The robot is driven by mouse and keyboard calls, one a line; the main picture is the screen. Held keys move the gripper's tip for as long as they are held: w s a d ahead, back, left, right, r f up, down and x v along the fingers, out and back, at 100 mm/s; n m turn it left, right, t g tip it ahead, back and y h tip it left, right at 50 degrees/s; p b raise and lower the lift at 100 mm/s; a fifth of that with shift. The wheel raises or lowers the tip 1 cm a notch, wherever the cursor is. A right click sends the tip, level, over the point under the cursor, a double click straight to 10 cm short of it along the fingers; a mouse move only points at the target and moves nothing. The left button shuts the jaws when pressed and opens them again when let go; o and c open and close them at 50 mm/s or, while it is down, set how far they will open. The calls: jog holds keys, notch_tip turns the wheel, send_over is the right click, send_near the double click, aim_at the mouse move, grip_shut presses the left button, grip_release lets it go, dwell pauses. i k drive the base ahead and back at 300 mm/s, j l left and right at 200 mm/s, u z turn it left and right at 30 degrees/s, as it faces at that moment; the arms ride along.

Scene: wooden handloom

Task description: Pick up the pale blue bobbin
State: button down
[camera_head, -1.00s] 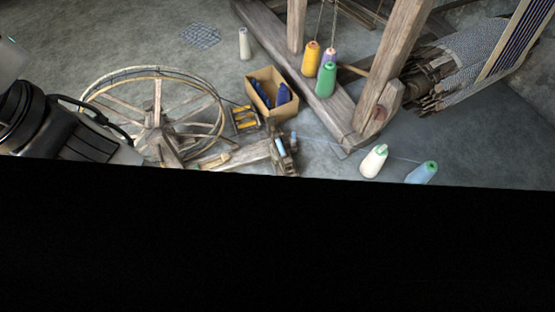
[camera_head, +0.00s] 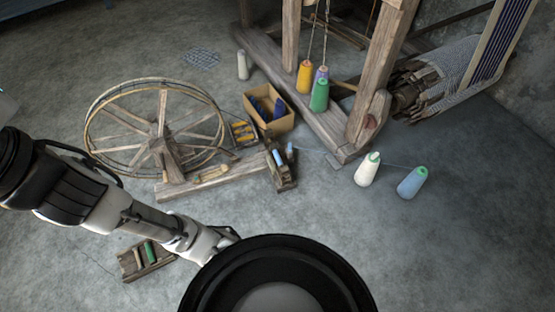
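Two small pale blue bobbins show by the wooden block at the right end of the spinning wheel's base: one lies against the block (camera_head: 278,158), the other is just right of it (camera_head: 290,148). A larger pale blue cone of yarn (camera_head: 411,183) stands on the floor at the right. I cannot tell from the picture which of these is the pale blue bobbin. My arm reaches in from the left edge, low over the floor, well short of them. My gripper's fingers do not show; a large black round part of my body covers the bottom middle.
The spinning wheel (camera_head: 157,128) stands left of centre. A cardboard box (camera_head: 282,124) holds dark blue bobbins. A small wooden tray (camera_head: 131,262) with a green bobbin lies below my arm. A white cone (camera_head: 367,170) and the loom frame (camera_head: 300,95) stand at right. The floor at lower right is clear.

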aim_at(276, 157)
jog(key=i+l+u, duration=0.15)
jog(key=u, duration=0.35)
jog(key=i+l+u, duration=0.2)
jog(key=u, duration=0.25)
jog(key=i+l+u, duration=0.1)
jog(key=l, duration=0.2)
jog(key=i+l+u, duration=0.25)
jog(key=l, duration=0.4)
jog(key=i+l, duration=0.1)
jog(key=l, duration=0.2)
jog(key=i+l, duration=0.15)
jog(key=l, duration=0.15)
jog(key=i+l, duration=0.1)
jog(key=l, duration=0.2)
jog(key=i+l+u, duration=0.1)
jog(key=l, duration=0.2)
